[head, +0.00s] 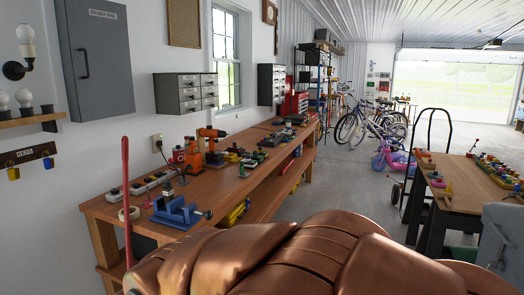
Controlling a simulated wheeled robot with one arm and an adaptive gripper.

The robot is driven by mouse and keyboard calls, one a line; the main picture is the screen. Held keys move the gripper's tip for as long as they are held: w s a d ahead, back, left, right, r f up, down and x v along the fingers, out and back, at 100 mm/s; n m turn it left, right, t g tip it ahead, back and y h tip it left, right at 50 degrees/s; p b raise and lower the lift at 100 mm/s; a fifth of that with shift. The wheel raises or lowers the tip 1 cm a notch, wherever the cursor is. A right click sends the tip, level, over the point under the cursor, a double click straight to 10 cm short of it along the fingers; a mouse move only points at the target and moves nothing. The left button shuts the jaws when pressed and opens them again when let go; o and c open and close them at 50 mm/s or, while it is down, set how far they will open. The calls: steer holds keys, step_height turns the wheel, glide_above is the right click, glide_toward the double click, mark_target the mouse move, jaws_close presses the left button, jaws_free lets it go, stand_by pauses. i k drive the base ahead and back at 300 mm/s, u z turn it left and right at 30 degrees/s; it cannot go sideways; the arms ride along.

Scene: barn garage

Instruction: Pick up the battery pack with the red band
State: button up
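Several small tools and parts stand on the long wooden workbench (225,190) along the left wall. I cannot pick out that pack for certain anywhere else in the view. My gripper is not in view.
A blue vise (176,212) sits at the bench's near end, beside a power strip (150,183). A second wooden table (465,190) holding small items stands at right, near a hand truck (428,160). Bicycles (370,122) stand farther back. Concrete floor (345,185) is open between bench and table.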

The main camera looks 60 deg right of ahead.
mark_target(234, 147)
steer(key=z, duration=2.4)
steer(key=i, duration=4.9)
steer(key=u, duration=1.5)
